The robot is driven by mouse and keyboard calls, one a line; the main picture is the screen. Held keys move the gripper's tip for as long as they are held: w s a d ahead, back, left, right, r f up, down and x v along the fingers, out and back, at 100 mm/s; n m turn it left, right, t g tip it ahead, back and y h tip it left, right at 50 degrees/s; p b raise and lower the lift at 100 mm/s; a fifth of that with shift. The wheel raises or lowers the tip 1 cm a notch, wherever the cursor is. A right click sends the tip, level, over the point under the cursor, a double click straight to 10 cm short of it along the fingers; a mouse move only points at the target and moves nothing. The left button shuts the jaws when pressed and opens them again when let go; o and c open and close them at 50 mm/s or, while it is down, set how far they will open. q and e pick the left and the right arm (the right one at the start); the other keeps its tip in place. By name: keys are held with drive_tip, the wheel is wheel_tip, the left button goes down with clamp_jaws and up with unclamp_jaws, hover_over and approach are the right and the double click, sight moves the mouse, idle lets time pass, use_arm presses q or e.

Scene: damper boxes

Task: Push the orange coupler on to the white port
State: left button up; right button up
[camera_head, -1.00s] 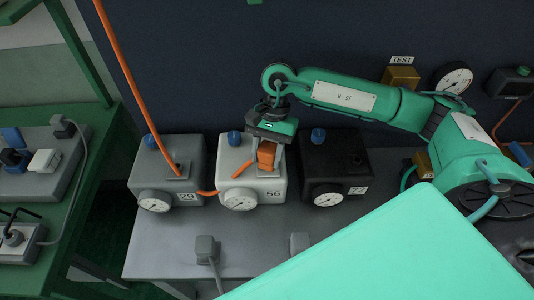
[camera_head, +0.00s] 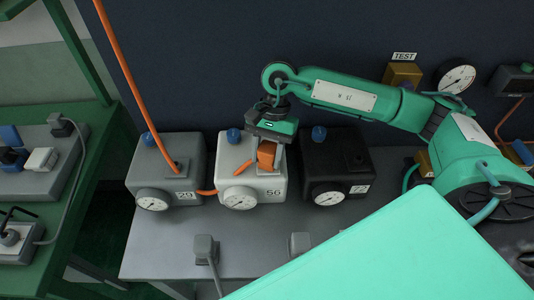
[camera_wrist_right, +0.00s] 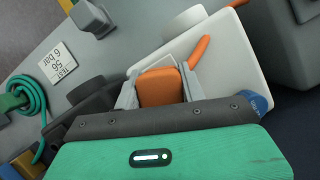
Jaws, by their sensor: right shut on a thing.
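The orange coupler (camera_head: 266,155) is at the top right of the white box (camera_head: 238,188) marked 56 in the head view. My right gripper (camera_head: 268,160) comes down from above and is shut on the coupler. In the right wrist view the orange coupler (camera_wrist_right: 160,86) sits between the two grey fingers, over the white box (camera_wrist_right: 226,52). The white port under the coupler is hidden, so I cannot tell how far on it is. My left gripper is not in view.
A grey box (camera_head: 167,165) marked 29 stands left of the white box, and a black box (camera_head: 335,165) stands right. An orange hose (camera_head: 125,75) runs down to the grey box. Grey blocks (camera_head: 205,248) stand at the bench front. A blue knob (camera_head: 234,135) tops the white box.

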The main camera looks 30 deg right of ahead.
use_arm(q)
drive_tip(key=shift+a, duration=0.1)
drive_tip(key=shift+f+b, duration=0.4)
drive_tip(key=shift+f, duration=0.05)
use_arm(e)
drive_tip(key=shift+f, duration=0.15)
drive_tip(key=o, duration=1.2)
use_arm(q)
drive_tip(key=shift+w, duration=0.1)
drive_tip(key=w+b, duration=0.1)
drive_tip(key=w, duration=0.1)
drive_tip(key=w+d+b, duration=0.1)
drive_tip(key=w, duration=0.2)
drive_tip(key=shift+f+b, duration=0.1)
drive_tip(key=shift+b, duration=0.25)
use_arm(e)
drive_tip(key=v, duration=1.4)
